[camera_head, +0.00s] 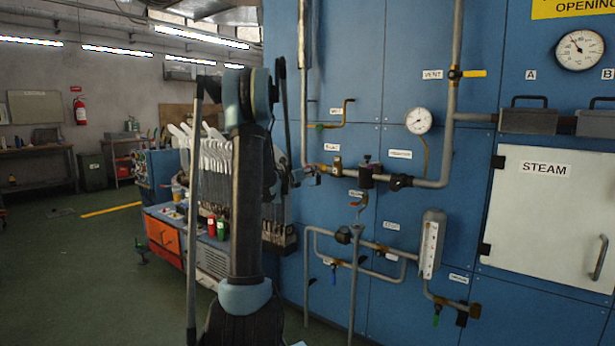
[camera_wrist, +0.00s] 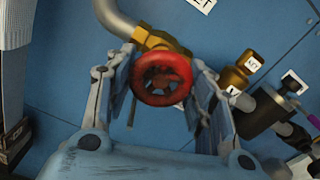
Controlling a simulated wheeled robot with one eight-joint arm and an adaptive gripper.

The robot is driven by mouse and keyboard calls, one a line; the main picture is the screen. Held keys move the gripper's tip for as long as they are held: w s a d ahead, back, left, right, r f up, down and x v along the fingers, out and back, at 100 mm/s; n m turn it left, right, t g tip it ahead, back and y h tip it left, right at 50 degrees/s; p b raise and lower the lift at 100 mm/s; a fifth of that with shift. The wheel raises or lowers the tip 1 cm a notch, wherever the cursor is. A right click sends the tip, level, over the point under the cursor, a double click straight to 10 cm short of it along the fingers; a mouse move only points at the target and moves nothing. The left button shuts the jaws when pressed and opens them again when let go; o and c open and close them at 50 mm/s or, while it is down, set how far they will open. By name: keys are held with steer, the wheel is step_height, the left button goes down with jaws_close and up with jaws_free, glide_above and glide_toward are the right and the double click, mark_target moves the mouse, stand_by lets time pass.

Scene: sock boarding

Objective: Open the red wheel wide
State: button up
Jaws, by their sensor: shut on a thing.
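The red wheel (camera_wrist: 163,78) is a round handwheel with spokes, mounted on a brass valve body (camera_wrist: 160,40) in the wrist view. My gripper (camera_wrist: 160,84) has one finger on each side of the wheel's rim and is shut on it. In the head view my gripper (camera_head: 305,176) is at the pipe on the blue panel, left of the brass fitting.
A brass fitting with a tag (camera_wrist: 238,72) and a dark cylindrical fitting (camera_wrist: 262,108) sit close on the right. The blue panel (camera_head: 345,255) carries pipes, gauges and a white STEAM door (camera_head: 540,215). A rack of white boards (camera_head: 212,165) stands to the left.

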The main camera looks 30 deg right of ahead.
steer(key=n, duration=0.6)
steer(key=shift+w+a+n, duration=0.1)
steer(key=shift+w+n, duration=0.05)
steer(key=shift+n, duration=0.15)
stand_by(0.4)
steer(key=o, duration=1.1)
steer(key=v, duration=1.2)
steer(key=shift+f, duration=0.1)
